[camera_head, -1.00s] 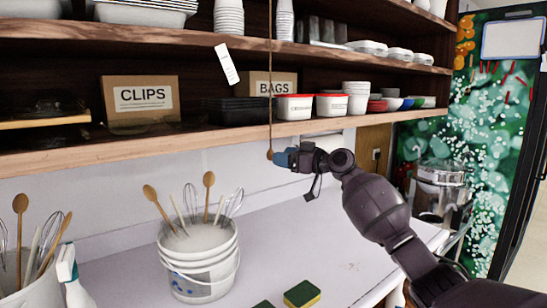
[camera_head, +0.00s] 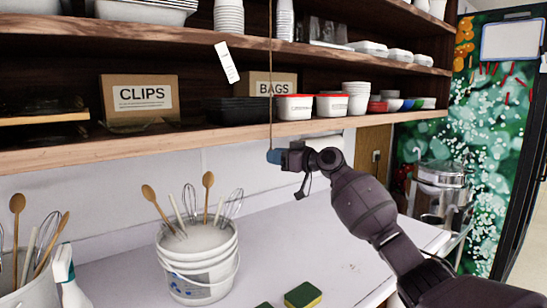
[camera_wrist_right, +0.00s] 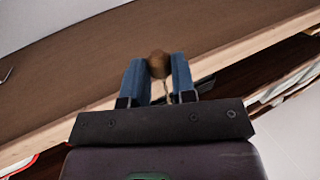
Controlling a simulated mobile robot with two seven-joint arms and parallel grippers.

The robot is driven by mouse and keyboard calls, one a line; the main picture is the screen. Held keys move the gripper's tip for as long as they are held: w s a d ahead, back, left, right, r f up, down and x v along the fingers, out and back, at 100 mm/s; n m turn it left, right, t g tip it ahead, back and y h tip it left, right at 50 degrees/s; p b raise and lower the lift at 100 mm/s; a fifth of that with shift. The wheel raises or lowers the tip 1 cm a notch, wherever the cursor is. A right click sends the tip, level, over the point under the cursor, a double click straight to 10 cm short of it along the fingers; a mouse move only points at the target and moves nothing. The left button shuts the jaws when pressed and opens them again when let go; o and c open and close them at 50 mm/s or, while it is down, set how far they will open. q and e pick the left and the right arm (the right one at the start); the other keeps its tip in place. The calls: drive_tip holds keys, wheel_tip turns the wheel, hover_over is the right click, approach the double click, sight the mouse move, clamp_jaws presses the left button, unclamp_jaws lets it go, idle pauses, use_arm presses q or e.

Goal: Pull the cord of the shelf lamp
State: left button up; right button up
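A thin tan cord (camera_head: 270,85) hangs from above, in front of the shelves. Its round wooden knob (camera_wrist_right: 158,64) shows in the right wrist view between the blue fingertips of my right gripper (camera_wrist_right: 159,72). The fingers flank the knob closely on both sides and look shut on it. In the head view my right gripper (camera_head: 275,156) is at the cord's lower end, just below the lower shelf edge, and hides the knob. A white tag (camera_head: 227,62) hangs beside the cord. The lamp itself cannot be made out. My left gripper is not in view.
The lower shelf (camera_head: 180,147) holds a CLIPS box (camera_head: 138,99), a BAGS box (camera_head: 262,84) and tubs. Below, the white counter (camera_head: 330,235) carries a utensil bucket (camera_head: 200,262), sponges (camera_head: 302,295) and a spray bottle (camera_head: 66,275). The counter's middle right is clear.

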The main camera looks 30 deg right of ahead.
drive_tip(key=shift+f, duration=0.2)
drive_tip(key=shift+c, duration=0.3)
drive_tip(key=shift+f+b, duration=0.6)
drive_tip(key=shift+f, duration=0.05)
drive_tip(key=shift+r, duration=0.6)
drive_tip(key=o, duration=1)
